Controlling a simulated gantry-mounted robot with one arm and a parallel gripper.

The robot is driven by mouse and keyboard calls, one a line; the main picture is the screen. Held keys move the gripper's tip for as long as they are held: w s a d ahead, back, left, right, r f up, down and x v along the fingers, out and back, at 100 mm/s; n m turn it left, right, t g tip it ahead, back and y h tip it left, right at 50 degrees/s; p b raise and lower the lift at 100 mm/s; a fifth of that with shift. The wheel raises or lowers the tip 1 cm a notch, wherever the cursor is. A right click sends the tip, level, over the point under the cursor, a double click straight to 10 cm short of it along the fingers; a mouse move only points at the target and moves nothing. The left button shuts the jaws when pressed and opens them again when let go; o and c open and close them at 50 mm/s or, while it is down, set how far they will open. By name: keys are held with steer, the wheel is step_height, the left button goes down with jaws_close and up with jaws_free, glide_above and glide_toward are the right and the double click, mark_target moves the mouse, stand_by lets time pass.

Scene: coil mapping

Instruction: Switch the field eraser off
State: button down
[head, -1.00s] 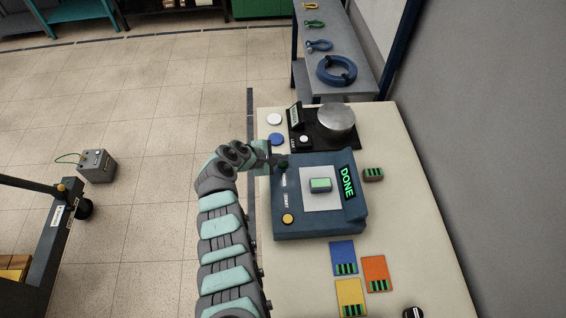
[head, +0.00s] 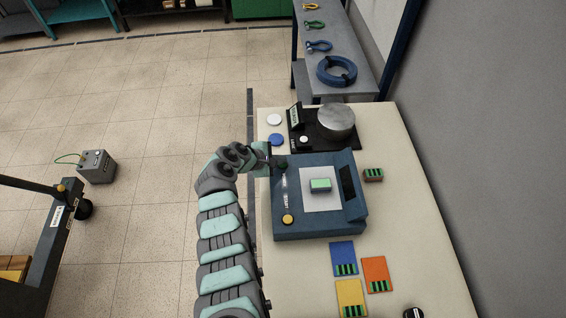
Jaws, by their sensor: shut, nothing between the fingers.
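The field eraser (head: 320,222) is a blue box on the cream table. Its tilted display (head: 348,180) at the right side is dark. A pale pad on its top carries a small green-topped block (head: 320,186). A yellow button (head: 288,219) is at its front left, beside a START label. My gripper (head: 278,163) is shut and empty at the eraser's back left corner, by a small dark control (head: 283,165). The gripper partly hides that corner, and I cannot tell whether it touches the control.
Behind the eraser stands a black device (head: 318,143) with a metal cylinder (head: 336,117). White and blue discs (head: 276,140) lie left of it. A small block (head: 373,175) sits right of the eraser. Blue, orange and yellow cards (head: 343,252) lie in front. A grey wall bounds the right.

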steer(key=shift+r, duration=0.3)
step_height(320, 180, up, 6)
steer(key=p, duration=0.6)
steer(key=shift+r, duration=0.1)
